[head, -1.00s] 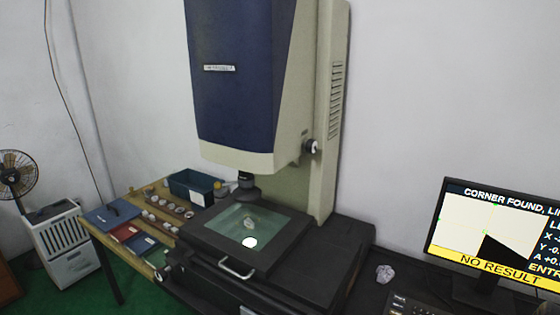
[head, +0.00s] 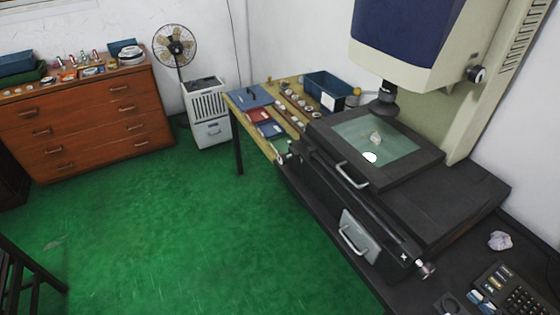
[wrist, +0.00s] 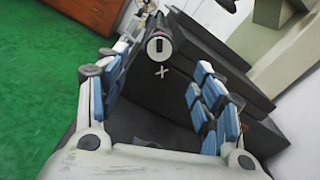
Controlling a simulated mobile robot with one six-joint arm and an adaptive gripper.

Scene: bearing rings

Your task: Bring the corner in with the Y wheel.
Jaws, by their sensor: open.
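The measuring machine's dark stage (head: 440,160) has a glass plate (head: 400,145) with a small pale part (head: 376,138) and a bright light spot on it. A wheel (head: 427,270) sits at the stage's near right end, beside a white X mark. A second small wheel (head: 282,155) is at the far left end; its letter cannot be read. A round knob (wrist: 160,45) shows beyond the fingertips, not gripped. The head view does not show my gripper.
A wooden table (head: 240,100) with a blue bin (head: 328,88), trays and several rings stands behind the stage. The green floor (head: 190,230) is open at left.

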